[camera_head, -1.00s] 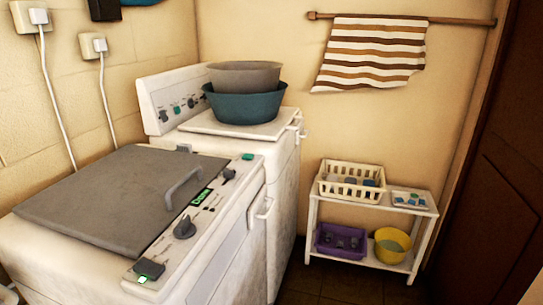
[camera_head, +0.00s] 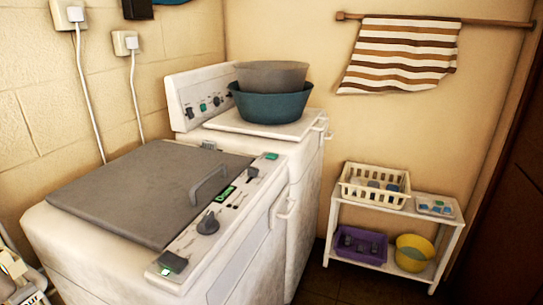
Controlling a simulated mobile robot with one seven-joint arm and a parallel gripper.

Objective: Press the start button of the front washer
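The front washer (camera_head: 110,262) is the nearer white machine, with a closed grey lid (camera_head: 150,195) and a handle on the lid. Its slanted control strip runs along the right side of the lid. The strip carries a dark grey knob (camera_head: 208,223), a small lit green display (camera_head: 227,193) and a green button (camera_head: 271,156) at the far end. A dark square button (camera_head: 173,262) with a small green mark beside it is at the near end. No label tells me which one is start. My gripper is not recognisable in view.
A second white machine (camera_head: 305,170) stands behind, bearing a teal basin (camera_head: 272,104) and a grey basin (camera_head: 272,76). A white shelf (camera_head: 450,240) with baskets stands right. A partly cut-off pale object (camera_head: 14,268) is at the lower left. Some dark floor shows beside the shelf.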

